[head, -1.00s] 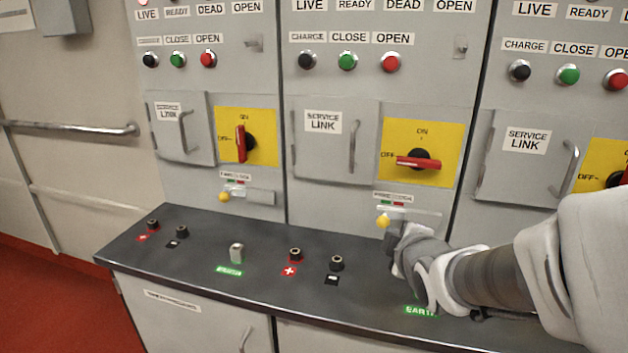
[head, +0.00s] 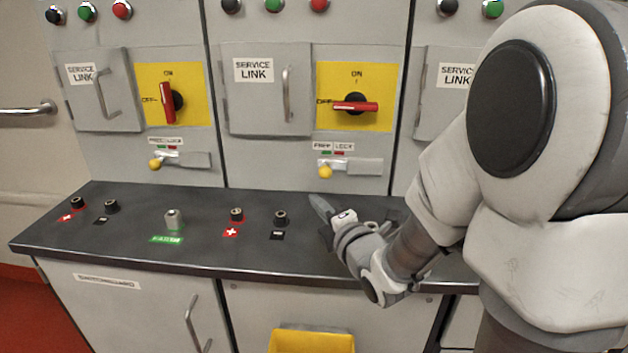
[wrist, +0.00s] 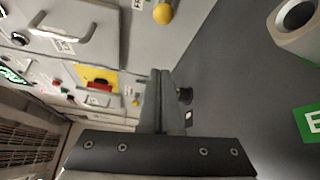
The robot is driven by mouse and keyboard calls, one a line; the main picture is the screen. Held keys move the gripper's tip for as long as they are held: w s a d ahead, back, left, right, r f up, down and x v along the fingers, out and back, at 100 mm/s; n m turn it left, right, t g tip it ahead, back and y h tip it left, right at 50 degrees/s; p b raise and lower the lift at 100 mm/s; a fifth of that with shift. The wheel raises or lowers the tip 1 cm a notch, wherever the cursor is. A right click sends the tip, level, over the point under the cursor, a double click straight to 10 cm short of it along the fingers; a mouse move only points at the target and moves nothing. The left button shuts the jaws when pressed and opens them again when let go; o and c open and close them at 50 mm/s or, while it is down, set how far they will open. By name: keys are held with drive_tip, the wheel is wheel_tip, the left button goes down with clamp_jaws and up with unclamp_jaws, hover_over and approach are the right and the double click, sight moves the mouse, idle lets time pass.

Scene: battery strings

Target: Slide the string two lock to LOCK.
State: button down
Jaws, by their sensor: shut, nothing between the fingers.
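The middle panel's lock, which I take as string two's, has a yellow knob (head: 325,172) at the left end of a pale horizontal slot plate (head: 360,167). Its small label (head: 334,147) reads FREE on the left and LOCK on the right, so the knob sits at the FREE side. My gripper (head: 320,204) is shut and empty, just below the knob and over the dark counter, apart from the knob. In the wrist view its closed fingers (wrist: 160,95) point along the counter, with a yellow knob (wrist: 162,13) near the top edge.
The left panel has its own yellow lock knob (head: 155,164). Above the middle lock is a red rotary handle (head: 355,106), horizontal at OFF, beside a service link door (head: 268,90). Terminals (head: 281,218) and an earth post (head: 173,218) stand on the counter (head: 120,240).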

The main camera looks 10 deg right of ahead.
sight(329, 177)
drive_tip(key=shift+w, duration=0.1)
drive_tip(key=x, duration=1)
drive_tip(key=shift+b, duration=0.3)
drive_tip(key=d, duration=0.2)
drive_tip(key=shift+s+d+r, duration=0.25)
drive_tip(key=shift+d+r, duration=0.05)
drive_tip(key=shift+r, duration=0.05)
drive_tip(key=shift+s+d+r, duration=0.1)
drive_tip(key=shift+d, duration=0.6)
drive_tip(key=shift+s+d+b, duration=0.3)
drive_tip(key=shift+d, duration=0.55)
drive_tip(key=shift+s+d+b, duration=0.25)
drive_tip(key=shift+s+d, duration=0.05)
drive_tip(key=shift+d, duration=0.55)
